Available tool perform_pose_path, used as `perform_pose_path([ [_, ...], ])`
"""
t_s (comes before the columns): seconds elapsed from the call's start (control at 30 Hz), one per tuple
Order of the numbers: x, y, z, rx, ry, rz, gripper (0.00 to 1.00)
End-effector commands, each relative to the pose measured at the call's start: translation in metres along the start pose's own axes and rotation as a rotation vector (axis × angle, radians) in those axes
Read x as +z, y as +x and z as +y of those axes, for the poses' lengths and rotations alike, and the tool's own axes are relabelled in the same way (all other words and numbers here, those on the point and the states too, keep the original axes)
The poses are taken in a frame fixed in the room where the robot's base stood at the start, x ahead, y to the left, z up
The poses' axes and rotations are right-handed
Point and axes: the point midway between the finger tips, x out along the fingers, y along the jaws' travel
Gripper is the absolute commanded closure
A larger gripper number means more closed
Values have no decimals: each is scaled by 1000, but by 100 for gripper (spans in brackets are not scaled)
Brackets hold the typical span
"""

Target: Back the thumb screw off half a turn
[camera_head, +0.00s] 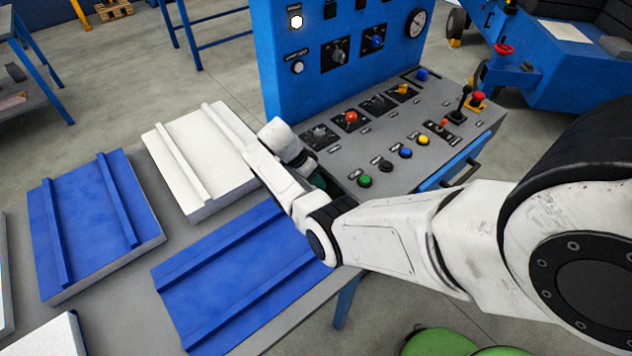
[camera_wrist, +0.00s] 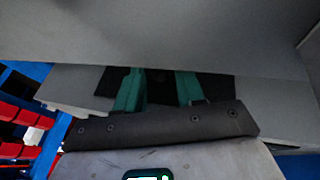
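I cannot make out a thumb screw in either view. In the head view my arm reaches across to the near left edge of the blue and grey control console (camera_head: 340,155). The arm hides most of my gripper there, with only a bit of teal showing beside the console's edge. In the wrist view my gripper (camera_wrist: 160,76) shows two teal fingers standing apart, with a dark patch between and behind them. I see nothing clearly held. A grey surface (camera_wrist: 160,35) fills the view above the fingers, very close to them.
The console top carries several coloured buttons, knobs and a joystick (camera_head: 461,103). To the left, a grey table (camera_head: 120,290) bears blue and white ribbed panels (camera_head: 90,225), close to my arm. A blue machine (camera_head: 545,75) stands at the back right. The floor beyond the table is open.

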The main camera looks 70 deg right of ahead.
Motion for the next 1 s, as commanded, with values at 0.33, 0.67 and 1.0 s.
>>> perform_pose_path([
  [0.33,1,-65,-1,-4,0,1,62],
  [0.67,0,-97,0,-2,-1,0,62],
  [1.0,1,-98,0,-3,-1,2,54],
])
